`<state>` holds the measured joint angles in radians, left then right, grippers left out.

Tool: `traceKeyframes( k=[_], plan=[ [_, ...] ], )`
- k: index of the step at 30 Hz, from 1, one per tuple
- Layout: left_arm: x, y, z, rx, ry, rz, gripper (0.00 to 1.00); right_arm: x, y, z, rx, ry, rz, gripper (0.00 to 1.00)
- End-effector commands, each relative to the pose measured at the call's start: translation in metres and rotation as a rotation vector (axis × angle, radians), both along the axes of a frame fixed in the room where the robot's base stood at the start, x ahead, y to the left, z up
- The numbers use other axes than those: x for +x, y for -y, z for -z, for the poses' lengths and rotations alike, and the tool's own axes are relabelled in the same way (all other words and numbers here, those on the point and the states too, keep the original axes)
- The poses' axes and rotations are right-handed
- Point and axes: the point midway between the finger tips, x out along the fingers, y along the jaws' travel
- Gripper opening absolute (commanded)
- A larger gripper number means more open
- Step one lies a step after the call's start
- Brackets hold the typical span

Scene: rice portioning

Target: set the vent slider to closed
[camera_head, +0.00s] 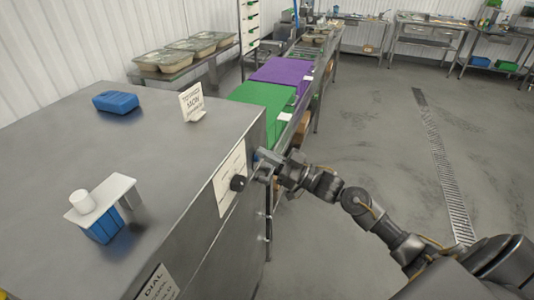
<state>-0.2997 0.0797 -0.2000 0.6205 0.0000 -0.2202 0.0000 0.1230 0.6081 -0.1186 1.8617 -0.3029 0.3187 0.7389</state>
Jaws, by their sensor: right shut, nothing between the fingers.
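The vent slider's white panel (230,180) is on the side face of the steel cabinet (165,195). A dark round knob (238,183) sticks out at the panel's lower part. My right gripper (259,167) is shut and empty, at the panel's far edge just beyond the knob. A small blue part shows beside its fingertips; I cannot tell what it belongs to. The gripper covers the panel's far end, so the slider's position is hard to tell, and I cannot tell whether the fingers touch it. My left gripper is not in view.
On the cabinet top are a blue block (116,102), a white sign (191,102) and a blue-and-white stand (103,208). Another label (158,284) marked DIAL is on the near side. Green (263,97) and purple (283,71) boards lie beyond. The floor at right is clear.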

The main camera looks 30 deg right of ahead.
Motion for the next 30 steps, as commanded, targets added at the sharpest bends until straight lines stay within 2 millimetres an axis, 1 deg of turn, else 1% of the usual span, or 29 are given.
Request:
traceKeyframes(
  k=[1,5,8,14,16,17,24,30],
  plan=[
    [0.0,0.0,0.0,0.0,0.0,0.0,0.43,-0.001,-0.001,0.006,-0.004,-0.014,-0.003,0.0],
    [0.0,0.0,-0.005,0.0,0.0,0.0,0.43,0.0,-0.002,0.001,-0.004,-0.015,-0.005,0.0],
    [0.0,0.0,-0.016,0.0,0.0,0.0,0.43,0.0,-0.003,-0.011,-0.004,-0.013,-0.005,0.0],
    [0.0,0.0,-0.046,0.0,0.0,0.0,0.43,0.001,-0.006,-0.048,-0.002,-0.002,-0.009,0.0],
    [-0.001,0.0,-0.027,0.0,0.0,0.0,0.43,-0.008,0.003,-0.028,-0.004,-0.005,-0.008,0.0],
    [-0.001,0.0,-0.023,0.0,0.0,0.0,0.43,-0.013,0.007,-0.026,-0.004,-0.004,-0.007,0.0],
    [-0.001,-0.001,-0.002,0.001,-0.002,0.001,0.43,-0.046,0.037,-0.013,-0.003,-0.001,-0.007,0.0],
    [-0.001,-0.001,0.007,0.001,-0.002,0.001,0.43,-0.064,0.053,-0.007,-0.003,0.0,-0.008,0.0]
  ],
)
